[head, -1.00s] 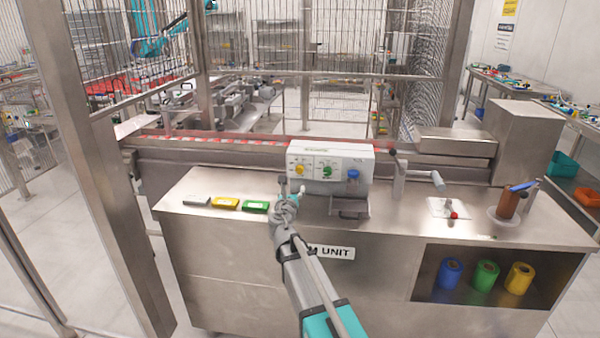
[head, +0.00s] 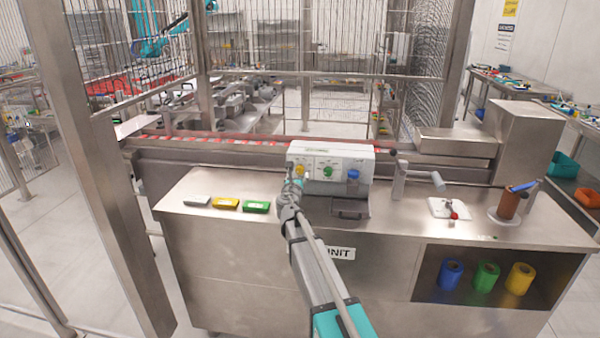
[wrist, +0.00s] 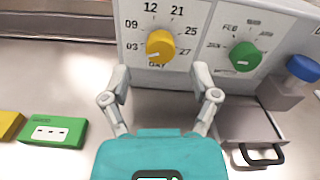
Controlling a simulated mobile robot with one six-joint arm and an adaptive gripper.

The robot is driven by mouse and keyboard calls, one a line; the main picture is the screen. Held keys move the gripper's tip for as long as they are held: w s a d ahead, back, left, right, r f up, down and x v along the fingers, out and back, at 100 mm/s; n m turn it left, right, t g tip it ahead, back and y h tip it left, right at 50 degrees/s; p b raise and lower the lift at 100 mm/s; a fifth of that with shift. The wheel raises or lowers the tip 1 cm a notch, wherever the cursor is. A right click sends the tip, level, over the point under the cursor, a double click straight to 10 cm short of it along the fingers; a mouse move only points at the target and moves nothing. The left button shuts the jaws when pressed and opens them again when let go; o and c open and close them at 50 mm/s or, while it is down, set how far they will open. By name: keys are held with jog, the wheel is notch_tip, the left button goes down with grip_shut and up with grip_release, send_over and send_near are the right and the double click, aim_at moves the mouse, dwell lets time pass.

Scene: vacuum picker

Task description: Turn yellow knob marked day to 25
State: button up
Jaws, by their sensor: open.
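The yellow knob (wrist: 160,46) is on the white panel (wrist: 185,15), with a ring of numbers that includes 03, 09, 12, 21, 25 and 27. Its white mark points left and slightly down, near 03. The lettering under it is partly hard to read. In the head view the yellow knob (head: 299,170) is at the panel's left. My gripper (wrist: 161,78) is open and empty, its fingers apart below the knob and to either side of it, not touching it. In the head view my gripper (head: 292,186) is just in front of the panel and below the knob.
A green knob (wrist: 244,56) and a blue knob (wrist: 302,68) sit right of the yellow one. A drawer-like tray with a black handle (wrist: 258,155) juts out below them. Green (wrist: 54,132) and yellow (wrist: 9,125) boxes lie on the steel counter to the left.

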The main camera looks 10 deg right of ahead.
aim_at(299, 171)
jog(key=shift+x, duration=2.15)
grip_shut()
